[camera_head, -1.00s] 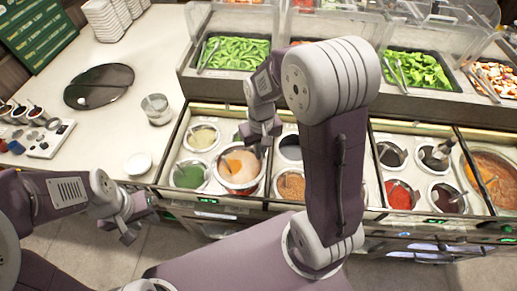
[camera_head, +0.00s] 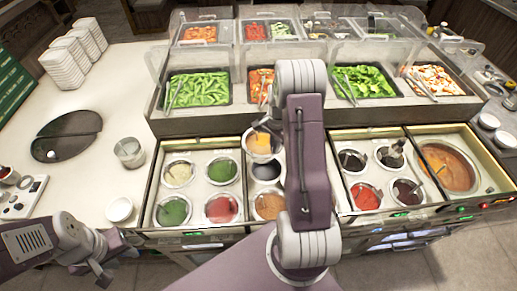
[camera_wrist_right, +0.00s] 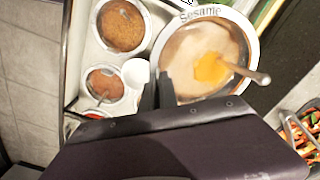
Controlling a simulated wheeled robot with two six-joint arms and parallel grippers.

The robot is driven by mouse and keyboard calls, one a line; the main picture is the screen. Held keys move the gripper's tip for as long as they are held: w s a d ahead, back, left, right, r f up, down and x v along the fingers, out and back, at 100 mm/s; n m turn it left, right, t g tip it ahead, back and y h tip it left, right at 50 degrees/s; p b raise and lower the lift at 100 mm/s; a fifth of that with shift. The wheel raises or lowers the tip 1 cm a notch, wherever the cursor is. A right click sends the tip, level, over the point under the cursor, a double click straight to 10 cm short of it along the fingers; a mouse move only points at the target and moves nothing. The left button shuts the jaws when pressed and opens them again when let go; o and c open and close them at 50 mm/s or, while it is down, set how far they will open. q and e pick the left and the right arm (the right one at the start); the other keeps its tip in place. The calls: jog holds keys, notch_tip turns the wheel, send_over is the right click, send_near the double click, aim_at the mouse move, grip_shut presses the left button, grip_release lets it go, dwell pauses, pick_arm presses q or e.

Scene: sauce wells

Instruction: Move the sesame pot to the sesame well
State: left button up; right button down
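The sesame pot (camera_wrist_right: 200,62) has a pale rim marked "Sesame", tan sauce with an orange patch, and a ladle. In the head view it (camera_head: 261,144) hangs above the counter, behind the middle wells. My right gripper (camera_wrist_right: 157,90) is shut on its rim; in the head view my right arm mostly hides that gripper. A dark round well (camera_head: 266,170) lies just in front of the pot, partly covered; I cannot read a label on it. My left gripper (camera_head: 92,271) is low at the left, empty, its fingers apart.
Pots with pale (camera_head: 178,174), green (camera_head: 222,171), dark green (camera_head: 173,211) and red sauce (camera_head: 221,208) fill the left section. A brown-filled pot (camera_head: 268,206) sits in the middle section. Behind stands a raised salad bar (camera_head: 215,121). A cup (camera_head: 129,152) stands on the left counter.

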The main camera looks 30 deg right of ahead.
jog(key=shift+d+r+m, duration=0.1)
jog(key=shift+d+m, duration=0.3)
jog(key=shift+d, duration=0.25)
jog(key=shift+s+d+m, duration=0.1)
jog(key=shift+d+m, duration=0.15)
jog(key=shift+m, duration=0.05)
notch_tip(320, 180, down, 20)
jog(key=b, duration=1.4)
jog(key=shift+f+b, duration=0.25)
jog(key=shift+b, duration=0.05)
jog(key=c, duration=0.9)
grip_release()
jog(key=shift+s+a+f, duration=0.1)
